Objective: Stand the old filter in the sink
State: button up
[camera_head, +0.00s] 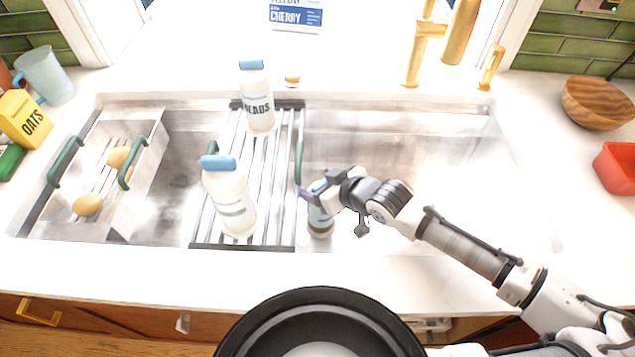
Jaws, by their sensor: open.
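A small cylinder, which looks like the old filter (320,224), stands about upright in the sink (420,150). It is just right of the metal rack, near the sink's front wall. It has a pale body with a blue part near the top and a brownish band low down. My gripper (334,212) is open at its upper part, with one dark finger to its left and another to its right. The gripper partly covers the cylinder. I cannot tell whether the fingers touch it.
A metal rack (287,205) spans the sink and bears two white bottles with blue caps, one in front (233,205) and one behind (258,105). A steel colander (120,215) holds potatoes at the left. A gold faucet (415,60) stands behind. The sink's right side is clear.

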jog(key=v, duration=0.6)
jog(key=shift+d+r+b, duration=0.1)
jog(key=shift+b, duration=0.25)
